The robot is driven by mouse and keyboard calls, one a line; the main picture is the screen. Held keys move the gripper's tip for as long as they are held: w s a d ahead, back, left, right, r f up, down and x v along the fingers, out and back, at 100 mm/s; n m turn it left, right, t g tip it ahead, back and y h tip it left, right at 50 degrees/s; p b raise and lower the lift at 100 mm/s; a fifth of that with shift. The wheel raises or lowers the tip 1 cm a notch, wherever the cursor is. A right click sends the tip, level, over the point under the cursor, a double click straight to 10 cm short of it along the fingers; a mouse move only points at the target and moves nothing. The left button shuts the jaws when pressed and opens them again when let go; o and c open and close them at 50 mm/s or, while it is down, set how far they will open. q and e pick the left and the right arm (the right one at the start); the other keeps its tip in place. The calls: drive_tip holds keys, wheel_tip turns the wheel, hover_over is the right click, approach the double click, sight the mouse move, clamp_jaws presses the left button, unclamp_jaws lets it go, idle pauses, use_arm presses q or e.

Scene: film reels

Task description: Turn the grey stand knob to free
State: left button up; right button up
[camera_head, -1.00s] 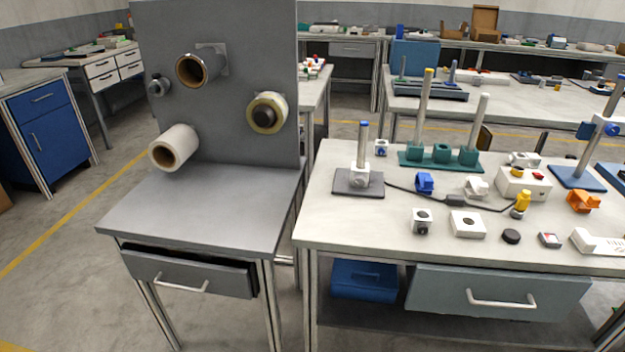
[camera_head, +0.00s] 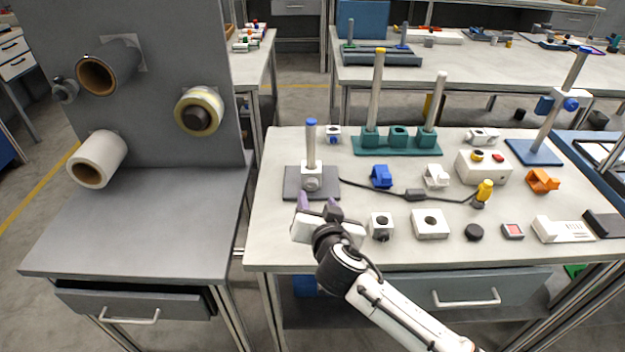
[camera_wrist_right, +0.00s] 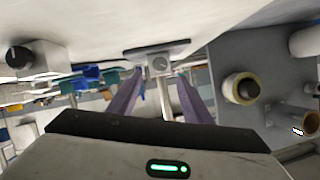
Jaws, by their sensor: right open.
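The grey stand (camera_head: 292,190) is a dark grey base plate with an upright silver post capped in blue, at the left of the white table. A light block low on the post carries a round grey knob (camera_head: 312,183) facing me. How the knob is turned cannot be read. My right gripper (camera_head: 318,207) is open and empty just in front of the stand, apart from the knob. In the right wrist view, the knob (camera_wrist_right: 160,64) shows beyond and between the two purple fingers (camera_wrist_right: 162,76). My left gripper is not in view.
A white block with a black knob (camera_head: 381,226) stands close right of my right gripper. A black cable (camera_head: 370,189) runs right from the stand. A green stand (camera_head: 397,147) and blue clamp (camera_head: 381,176) are behind. The grey panel table (camera_head: 130,225) at left has a clear top.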

sight(312, 186)
drive_tip(key=shift+x, duration=1)
drive_tip(key=x, duration=0.5)
drive_tip(key=shift+f+b, duration=0.1)
drive_tip(key=shift+b, duration=0.2)
drive_tip(key=shift+w+f, duration=0.1)
drive_tip(key=shift+w, duration=0.2)
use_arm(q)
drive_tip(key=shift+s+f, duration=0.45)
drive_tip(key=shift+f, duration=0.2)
use_arm(e)
drive_tip(key=shift+w+a+f, duration=0.1)
drive_tip(key=shift+w+f, duration=0.1)
drive_tip(key=shift+w, duration=0.35)
